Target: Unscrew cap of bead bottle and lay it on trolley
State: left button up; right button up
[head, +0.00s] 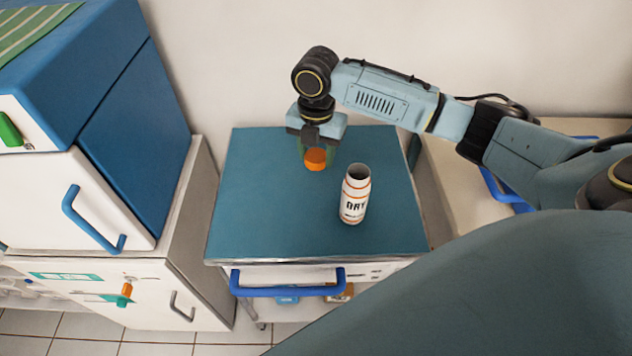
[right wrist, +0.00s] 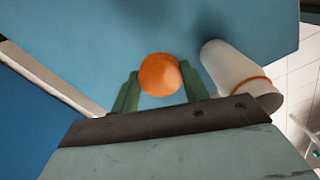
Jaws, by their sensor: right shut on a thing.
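The bead bottle (head: 355,196) stands upright and open-topped on the teal top of the trolley (head: 270,215). It is white with orange bands and dark lettering. It also shows in the right wrist view (right wrist: 238,78), to the right of the fingers. The orange cap (head: 315,159) is off the bottle, behind and left of it. My right gripper (head: 313,150) points down and is shut on the cap. In the right wrist view the cap (right wrist: 160,75) sits between the two green fingers. I cannot tell whether the cap touches the trolley top. My left gripper is not in view.
A white and blue cabinet (head: 110,190) stands left of the trolley, with a key (head: 126,290) in its lower front. The trolley's blue drawer handle (head: 288,291) faces the front. A wall is behind. The trolley top's left and front areas are clear.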

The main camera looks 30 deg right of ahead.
send_over(316, 189)
notch_tip(316, 189, down, 4)
jog(key=shift+s+f+b, duration=0.1)
jog(key=shift+f+b, duration=0.05)
jog(key=shift+b, duration=0.2)
jog(key=shift+f, duration=0.75)
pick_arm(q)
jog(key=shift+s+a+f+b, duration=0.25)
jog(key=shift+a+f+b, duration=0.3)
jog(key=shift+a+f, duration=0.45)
pick_arm(e)
jog(key=shift+f, duration=1.95)
jog(key=shift+f, duration=0.1)
jog(key=shift+f, duration=0.1)
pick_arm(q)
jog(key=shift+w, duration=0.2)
pick_arm(e)
jog(key=o, duration=1.1)
